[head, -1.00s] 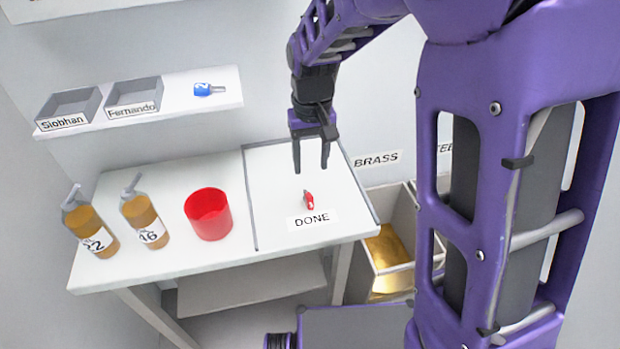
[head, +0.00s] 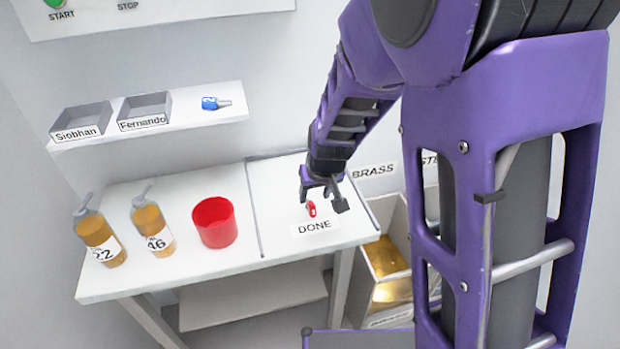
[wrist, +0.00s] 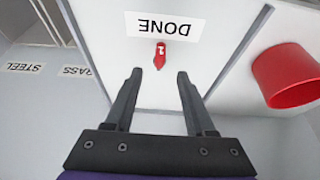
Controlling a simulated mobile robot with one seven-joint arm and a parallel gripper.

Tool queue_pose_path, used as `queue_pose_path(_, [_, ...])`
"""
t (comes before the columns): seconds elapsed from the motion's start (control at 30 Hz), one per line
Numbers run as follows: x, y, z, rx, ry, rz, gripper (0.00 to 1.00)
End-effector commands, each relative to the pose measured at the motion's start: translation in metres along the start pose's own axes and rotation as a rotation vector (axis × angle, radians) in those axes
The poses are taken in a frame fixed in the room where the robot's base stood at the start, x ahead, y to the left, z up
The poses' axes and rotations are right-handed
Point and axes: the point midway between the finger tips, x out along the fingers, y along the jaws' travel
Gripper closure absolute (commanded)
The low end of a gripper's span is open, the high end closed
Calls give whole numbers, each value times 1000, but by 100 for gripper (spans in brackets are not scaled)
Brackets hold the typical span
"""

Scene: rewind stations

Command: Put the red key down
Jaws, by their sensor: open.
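The red key (head: 311,209) lies on the white table section marked DONE (head: 345,236), just behind the DONE label. It also shows in the wrist view (wrist: 160,57), lying flat between the label and my fingertips. My gripper (head: 325,203) is open and empty, close by the key. In the wrist view its two fingers (wrist: 158,75) are spread apart, and the key lies beyond their tips, clear of both.
A red cup (head: 214,224) and two amber bottles (head: 153,228) stand left of the dividing strip. A shelf (head: 200,125) above holds two grey trays (head: 80,120) and a blue key (head: 211,103). A brass bin (head: 385,262) stands right of the table.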

Motion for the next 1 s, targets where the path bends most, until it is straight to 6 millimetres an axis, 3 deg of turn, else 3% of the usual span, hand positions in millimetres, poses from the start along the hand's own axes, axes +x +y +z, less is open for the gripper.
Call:
queue_pose_path(0.03, [11, 0, 1, 1, -3, 1, 45])
queue_pose_path(0.27, [27, 0, 0, 0, -1, 0, 45])
queue_pose_path(0.6, [72, 1, 3, 1, -2, 0, 45])
queue_pose_path(0.9, [76, 0, 2, 0, 0, 0, 45])
queue_pose_path(1.0, [76, 0, 2, 0, -1, 0, 61])
